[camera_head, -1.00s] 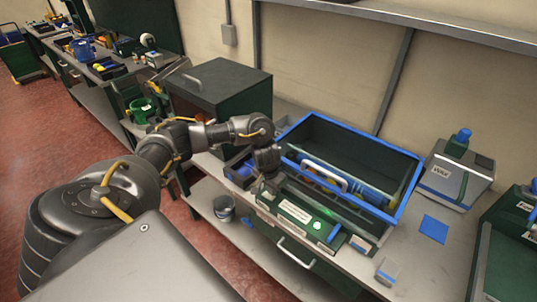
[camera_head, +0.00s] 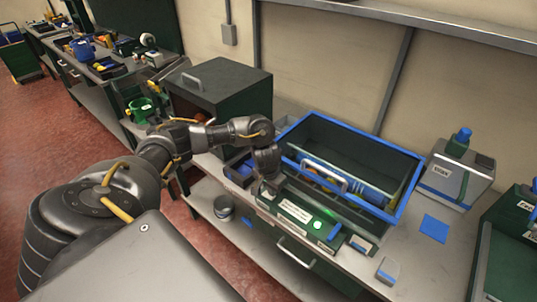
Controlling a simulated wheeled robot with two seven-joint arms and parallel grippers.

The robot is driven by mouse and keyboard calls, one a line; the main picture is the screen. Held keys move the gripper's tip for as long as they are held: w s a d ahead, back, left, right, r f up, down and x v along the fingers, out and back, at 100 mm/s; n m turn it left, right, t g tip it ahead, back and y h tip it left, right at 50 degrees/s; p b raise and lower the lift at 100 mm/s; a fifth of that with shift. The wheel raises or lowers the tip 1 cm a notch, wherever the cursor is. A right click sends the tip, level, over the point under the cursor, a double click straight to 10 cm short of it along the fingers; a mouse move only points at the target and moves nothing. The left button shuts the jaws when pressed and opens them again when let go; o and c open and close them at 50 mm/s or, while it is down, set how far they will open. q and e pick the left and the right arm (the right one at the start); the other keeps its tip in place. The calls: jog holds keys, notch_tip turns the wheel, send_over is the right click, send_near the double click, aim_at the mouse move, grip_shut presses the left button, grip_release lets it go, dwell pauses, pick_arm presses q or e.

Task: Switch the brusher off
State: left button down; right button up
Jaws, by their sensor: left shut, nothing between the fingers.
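The brusher is a dark green machine with a blue-rimmed open bin (camera_head: 408,190) on the bench. Its front control panel (camera_head: 294,211) carries a white label and a lit green light (camera_head: 318,225). My left gripper (camera_head: 270,182) points down at the left end of this panel. It is shut with nothing held. Its fingertips are close to the panel, and whether they touch it I cannot tell. Any switch under the fingertips is hidden by the gripper. My right gripper is not in view.
A dark green box with a handle (camera_head: 222,92) stands left of the brusher. A grey container with a blue cap (camera_head: 455,178) and a blue pad (camera_head: 434,229) are at the right. A small grey-blue block (camera_head: 388,270) lies near the bench's front edge. A drawer handle (camera_head: 294,252) juts out below.

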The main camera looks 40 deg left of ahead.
pick_arm(q)
jog(key=shift+f, duration=0.5)
notch_tip(320, 180, up, 5)
jog(key=p, duration=0.6)
jog(key=shift+r+p, duration=1.1)
jog(key=shift+f, duration=0.1)
